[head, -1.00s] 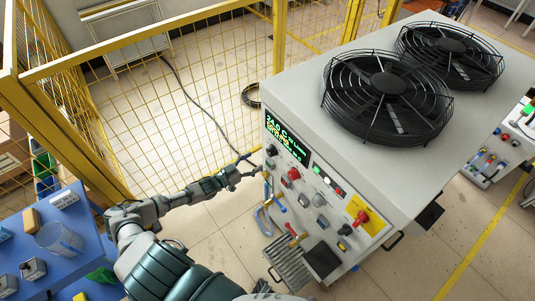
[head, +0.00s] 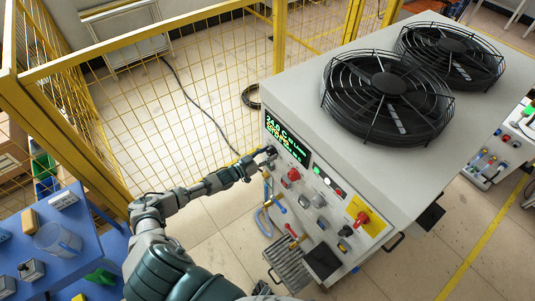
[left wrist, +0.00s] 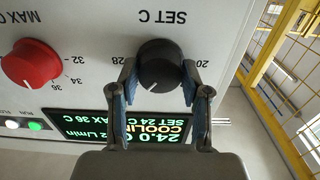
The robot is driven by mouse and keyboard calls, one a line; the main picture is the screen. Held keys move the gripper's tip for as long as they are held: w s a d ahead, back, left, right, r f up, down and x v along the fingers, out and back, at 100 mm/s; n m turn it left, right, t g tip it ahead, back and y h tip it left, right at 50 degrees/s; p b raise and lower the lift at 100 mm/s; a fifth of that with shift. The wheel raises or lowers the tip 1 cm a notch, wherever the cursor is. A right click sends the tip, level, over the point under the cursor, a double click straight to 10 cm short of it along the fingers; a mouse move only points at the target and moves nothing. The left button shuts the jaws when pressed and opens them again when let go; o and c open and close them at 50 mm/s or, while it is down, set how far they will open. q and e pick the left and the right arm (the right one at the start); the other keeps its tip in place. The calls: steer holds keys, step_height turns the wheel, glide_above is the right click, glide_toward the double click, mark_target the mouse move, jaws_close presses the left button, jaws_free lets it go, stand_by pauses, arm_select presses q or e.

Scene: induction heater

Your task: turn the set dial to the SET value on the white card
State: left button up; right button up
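The black set dial (left wrist: 160,66) is under the upside-down "SET C" label in the left wrist view, with 20 and 28 legible beside it. In the head view my left gripper (head: 268,156) is at the panel's upper left and largely hides the dial. The green display (left wrist: 125,128) reads 24.0 C, COOLING, SET 24 C, MAX 36 C.
A red MAX C knob (left wrist: 30,64) is beside the dial. The grey heater cabinet (head: 300,90) carries two black fans (head: 388,95) on top. A yellow mesh fence (head: 200,75) stands behind my arm. A blue table (head: 75,265) with small items is at left.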

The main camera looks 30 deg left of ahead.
arm_select(q)
steer(key=shift+c, duration=0.3)
steer(key=shift+r+m, duration=0.1)
steer(key=shift+m, duration=0.7)
steer(key=o, duration=1.1)
arm_select(e)
steer(key=shift+s+d, duration=0.2)
steer(key=shift+s, duration=0.3)
arm_select(q)
steer(key=shift+s+a, duration=0.1)
steer(key=shift+s, duration=0.05)
steer(key=v, duration=1.1)
steer(key=shift+s+a, duration=0.15)
steer(key=shift+s, duration=0.15)
steer(key=shift+f, duration=0.25)
